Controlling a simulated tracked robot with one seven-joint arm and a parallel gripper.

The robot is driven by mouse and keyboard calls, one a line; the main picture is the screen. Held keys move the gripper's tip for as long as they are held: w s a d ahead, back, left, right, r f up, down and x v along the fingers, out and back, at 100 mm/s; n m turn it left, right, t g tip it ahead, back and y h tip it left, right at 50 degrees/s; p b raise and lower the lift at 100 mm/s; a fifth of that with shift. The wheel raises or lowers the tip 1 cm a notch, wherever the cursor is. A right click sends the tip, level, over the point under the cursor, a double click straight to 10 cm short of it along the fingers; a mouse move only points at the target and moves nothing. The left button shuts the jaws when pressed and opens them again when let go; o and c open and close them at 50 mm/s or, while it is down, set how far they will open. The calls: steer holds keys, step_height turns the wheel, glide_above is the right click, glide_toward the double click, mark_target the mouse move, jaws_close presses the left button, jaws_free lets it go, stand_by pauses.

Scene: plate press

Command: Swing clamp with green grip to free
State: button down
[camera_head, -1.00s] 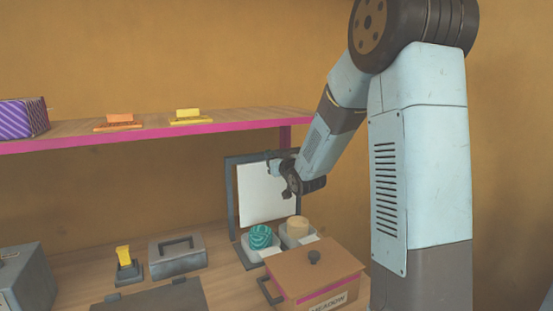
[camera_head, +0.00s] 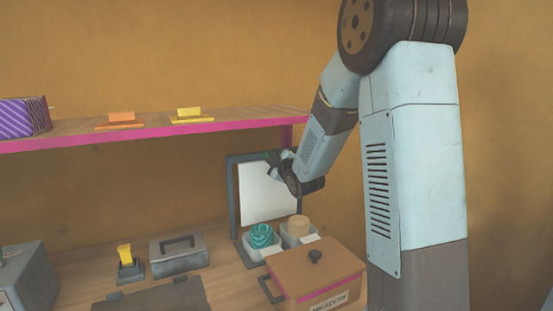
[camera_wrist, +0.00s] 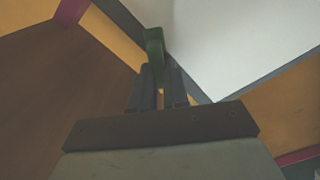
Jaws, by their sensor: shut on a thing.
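The clamp's green grip (camera_wrist: 154,42) shows at the top middle of the wrist view. My gripper (camera_wrist: 161,78) is shut on its lower part, between the two dark fingers. In the head view my gripper (camera_head: 281,160) is at the upper right of the press's dark frame (camera_head: 232,200), in front of the white plate (camera_head: 262,195). The plate also shows as a pale sheet in the wrist view (camera_wrist: 225,40).
A pink-edged shelf (camera_head: 160,133) runs above the press. A teal ball (camera_head: 261,236) and a tan cylinder (camera_head: 298,227) sit in pale holders below the plate. A brown lidded box (camera_head: 315,275) stands in front. A grey handled block (camera_head: 178,255) and yellow-handled stand (camera_head: 125,258) are left.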

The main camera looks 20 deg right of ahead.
steer(key=n, duration=0.6)
steer(key=shift+a+f, duration=0.15)
steer(key=shift+a, duration=0.05)
steer(key=shift+n, duration=0.3)
steer(key=c, duration=1.4)
jaws_free()
steer(key=shift+o, duration=1.4)
steer(key=shift+w+f, duration=0.15)
steer(key=shift+f, duration=0.05)
steer(key=s+d, duration=0.2)
steer(key=s, duration=1.1)
steer(key=shift+s+d, duration=0.3)
steer(key=shift+d, duration=0.05)
